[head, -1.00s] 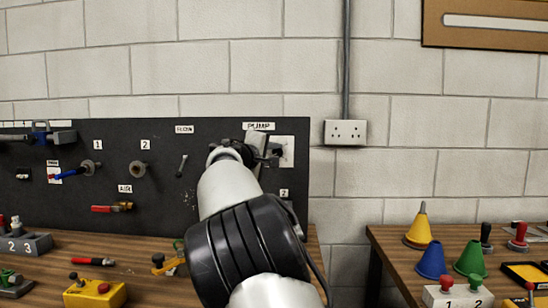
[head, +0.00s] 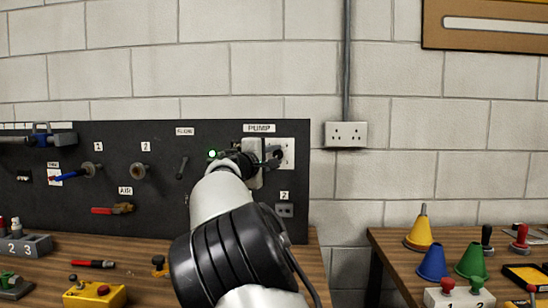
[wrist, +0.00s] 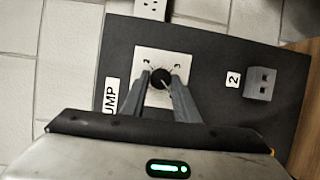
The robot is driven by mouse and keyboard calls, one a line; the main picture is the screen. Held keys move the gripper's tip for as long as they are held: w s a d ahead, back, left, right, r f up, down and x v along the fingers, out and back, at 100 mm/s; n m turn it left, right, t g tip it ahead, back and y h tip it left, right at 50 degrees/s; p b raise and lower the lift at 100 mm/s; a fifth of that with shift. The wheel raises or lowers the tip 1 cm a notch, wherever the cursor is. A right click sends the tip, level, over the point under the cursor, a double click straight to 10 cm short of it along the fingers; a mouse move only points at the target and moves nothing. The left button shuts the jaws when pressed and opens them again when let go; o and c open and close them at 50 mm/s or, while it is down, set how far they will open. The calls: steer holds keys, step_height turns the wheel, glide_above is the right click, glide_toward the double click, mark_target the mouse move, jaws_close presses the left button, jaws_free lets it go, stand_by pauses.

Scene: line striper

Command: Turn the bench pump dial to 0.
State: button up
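The pump dial is a round black knob (wrist: 160,75) on a white plate (wrist: 144,63) with numbers around it. I cannot clearly read the dial's setting. In the head view the plate (head: 289,150) sits under the PUMP label (head: 259,128), and my gripper (head: 272,156) covers the knob. In the wrist view my gripper (wrist: 161,82) is open, with one finger on each side of the knob. I cannot tell whether the fingers touch it.
A small grey switch box (head: 285,210) labelled 2 is below the dial. A FLOW lever (head: 182,167) and several valves are to the left on the black panel (head: 225,222). A wall socket (head: 346,134) is to the right. The wooden benches hold several loose items.

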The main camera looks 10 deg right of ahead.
steer(key=o, duration=0.4)
steer(key=shift+c, duration=0.2)
steer(key=v, duration=1.7)
steer(key=shift+s, duration=0.2)
steer(key=shift+a, duration=0.1)
